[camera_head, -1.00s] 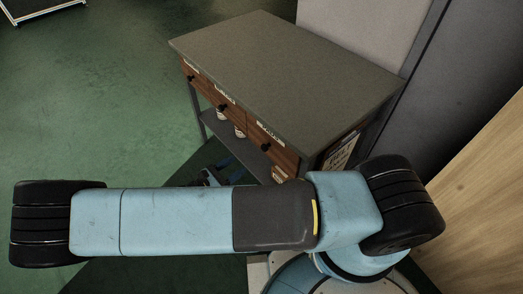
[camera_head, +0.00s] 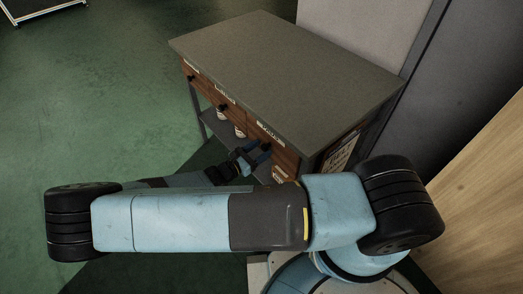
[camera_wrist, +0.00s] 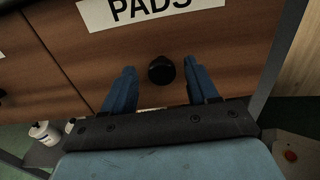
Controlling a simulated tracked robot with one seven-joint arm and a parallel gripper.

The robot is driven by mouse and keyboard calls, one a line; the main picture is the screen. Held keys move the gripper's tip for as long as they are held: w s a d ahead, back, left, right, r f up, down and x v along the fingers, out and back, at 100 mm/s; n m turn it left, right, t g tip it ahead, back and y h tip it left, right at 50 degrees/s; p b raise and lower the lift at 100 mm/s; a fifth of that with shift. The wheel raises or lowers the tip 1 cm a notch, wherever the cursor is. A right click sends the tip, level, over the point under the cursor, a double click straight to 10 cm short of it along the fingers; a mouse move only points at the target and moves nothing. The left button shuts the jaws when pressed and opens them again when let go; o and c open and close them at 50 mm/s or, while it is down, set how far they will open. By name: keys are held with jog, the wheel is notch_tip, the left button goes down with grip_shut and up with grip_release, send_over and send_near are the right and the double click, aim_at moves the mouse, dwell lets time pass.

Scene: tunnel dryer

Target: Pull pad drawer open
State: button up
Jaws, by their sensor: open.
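The pad drawer (camera_wrist: 235,50) has a brown wooden front with a white "PADS" label (camera_wrist: 135,10) and a round black knob (camera_wrist: 161,69). In the head view it is the nearest drawer front (camera_head: 283,157) of the grey-topped bench, and it looks closed. My gripper (camera_wrist: 162,85) is open, with one blue finger on each side of the knob in the wrist view. I cannot tell whether either finger touches the knob. In the head view my gripper (camera_head: 256,154) is at the drawer front, partly hidden behind my arm.
The bench (camera_head: 290,65) has more drawers (camera_head: 230,108) farther left. White bottles (camera_head: 240,131) stand on its lower shelf. A grey wall panel (camera_head: 355,30) is behind it and a wooden panel (camera_head: 475,190) to the right.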

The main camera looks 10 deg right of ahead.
jog(key=shift+c, duration=0.2)
jog(key=shift+a, duration=0.1)
grip_shut()
